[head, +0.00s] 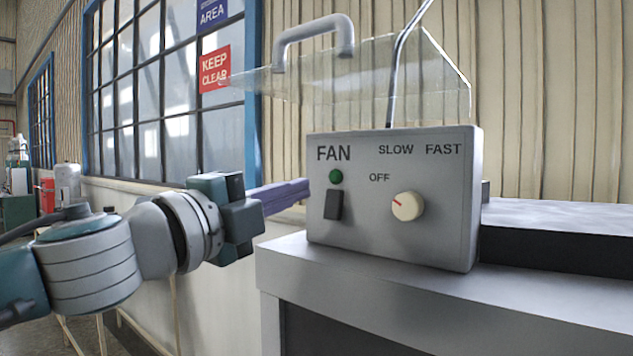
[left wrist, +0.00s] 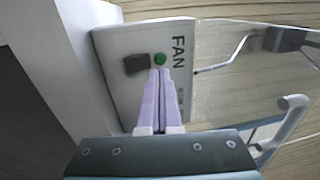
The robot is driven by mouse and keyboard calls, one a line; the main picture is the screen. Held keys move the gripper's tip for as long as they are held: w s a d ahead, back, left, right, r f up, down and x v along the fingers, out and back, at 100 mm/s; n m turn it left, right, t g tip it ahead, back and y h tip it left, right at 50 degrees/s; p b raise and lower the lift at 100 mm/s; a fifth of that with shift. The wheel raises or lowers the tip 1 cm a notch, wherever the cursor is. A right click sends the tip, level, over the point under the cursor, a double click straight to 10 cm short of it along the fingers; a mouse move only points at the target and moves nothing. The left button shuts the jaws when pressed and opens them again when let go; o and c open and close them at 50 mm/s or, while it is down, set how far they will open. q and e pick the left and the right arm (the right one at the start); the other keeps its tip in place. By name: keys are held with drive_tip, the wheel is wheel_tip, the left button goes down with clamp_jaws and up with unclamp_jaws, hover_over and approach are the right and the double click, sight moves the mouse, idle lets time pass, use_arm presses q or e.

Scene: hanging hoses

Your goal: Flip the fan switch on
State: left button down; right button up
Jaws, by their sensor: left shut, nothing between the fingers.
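A grey control box (head: 440,200) labelled FAN stands on a grey cabinet. Its black rocker switch (head: 334,204) sits below a round green light (head: 336,176), at the left of the front face. My left gripper (head: 307,187) comes in from the left, shut and empty, its purple fingers pointing at the switch area. In the left wrist view the fingertips (left wrist: 160,71) lie beside the black switch (left wrist: 136,64) and just short of the green light (left wrist: 160,59). I cannot tell whether they touch the box. My right gripper is not in view.
A white dial (head: 407,206) with a red pointer, aimed near OFF, is right of the switch. A clear cover with a grey handle (head: 314,36) rises behind the box. The grey cabinet (head: 300,262) has its edge below the fingers.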

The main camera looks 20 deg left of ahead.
use_arm(q)
drive_tip(key=s+a+r+b, duration=0.2)
drive_tip(key=s+a+b, duration=0.1)
drive_tip(key=s, duration=0.5)
